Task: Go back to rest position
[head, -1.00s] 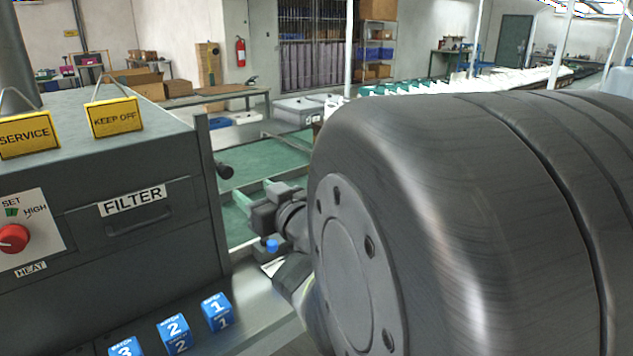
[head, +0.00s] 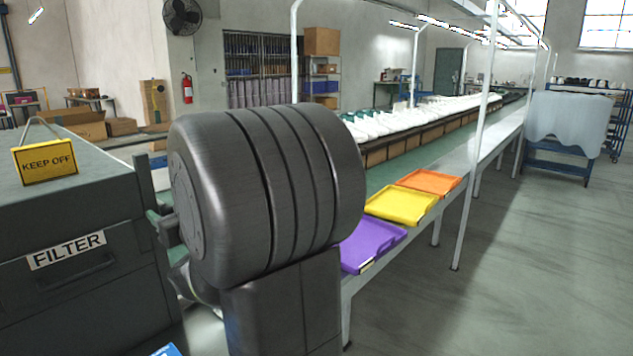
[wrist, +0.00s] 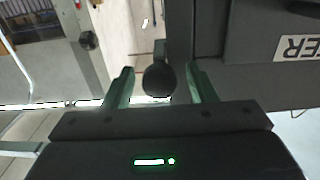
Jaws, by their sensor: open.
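My gripper (wrist: 162,88) shows in the wrist view with its two green fingers spread apart. A dark round knob (wrist: 158,80) appears between the fingers, in front of the grey machine; I cannot tell whether it touches them. Nothing is clearly held. In the head view my large dark arm joint fills the middle and hides the gripper. The grey machine (head: 100,215) with the FILTER label (head: 66,250) stands at the left, close beside my arm.
A yellow KEEP OFF sign (head: 45,163) stands on the machine. Purple (head: 368,245), yellow (head: 400,206) and orange (head: 430,182) trays lie on the bench at the right. White shoes (head: 420,112) line the conveyor behind.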

